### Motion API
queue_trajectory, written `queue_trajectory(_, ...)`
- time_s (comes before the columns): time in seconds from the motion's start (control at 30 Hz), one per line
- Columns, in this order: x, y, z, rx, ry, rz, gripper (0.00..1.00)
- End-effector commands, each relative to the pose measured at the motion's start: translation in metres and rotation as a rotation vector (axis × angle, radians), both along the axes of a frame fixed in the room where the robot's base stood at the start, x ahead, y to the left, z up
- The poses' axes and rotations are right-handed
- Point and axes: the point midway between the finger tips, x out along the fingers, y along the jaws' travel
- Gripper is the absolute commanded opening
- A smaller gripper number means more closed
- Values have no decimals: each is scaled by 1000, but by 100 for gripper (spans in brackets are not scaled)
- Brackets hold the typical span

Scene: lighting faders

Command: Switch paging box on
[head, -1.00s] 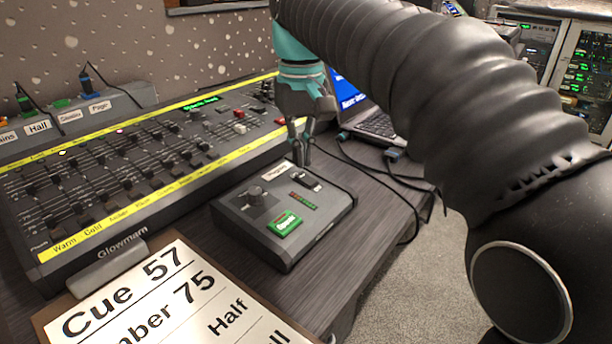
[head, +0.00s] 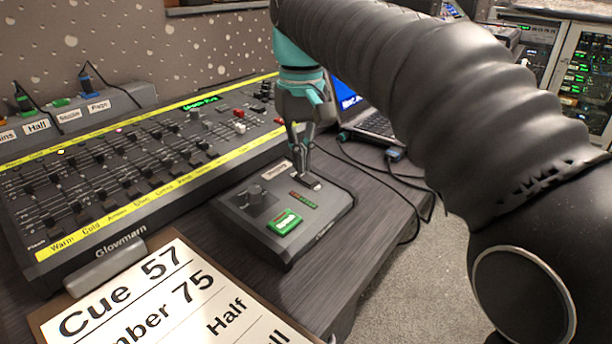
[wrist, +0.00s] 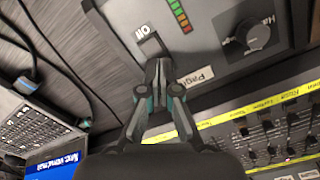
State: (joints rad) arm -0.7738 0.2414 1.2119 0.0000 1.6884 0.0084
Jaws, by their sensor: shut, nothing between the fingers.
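The paging box (head: 245,228) is a dark grey desk unit with a knob (head: 255,195), a green button (head: 284,222), a row of small level lights (head: 303,200) and a switch in a pale plate (head: 314,183) at its far side. My gripper (head: 302,174) is shut and empty, pointing down at the switch. In the wrist view, the fingertips (wrist: 158,64) are right at the switch (wrist: 151,46), partly covering it. Whether they touch it, and which way the switch is set, I cannot tell. A label by the switch seems to read "Off".
The lighting desk (head: 150,165) with several faders lies left of and behind the box. A cue board (head: 180,300) is in front. A laptop (head: 372,122) and loose cables (head: 385,170) lie behind at the right. The table edge drops to carpet at the right.

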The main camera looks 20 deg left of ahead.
Motion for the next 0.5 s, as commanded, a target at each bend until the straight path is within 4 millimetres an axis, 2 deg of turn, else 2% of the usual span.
queue_trajectory(0.5, 0, 0, -7, 0, 0, 0, 0)
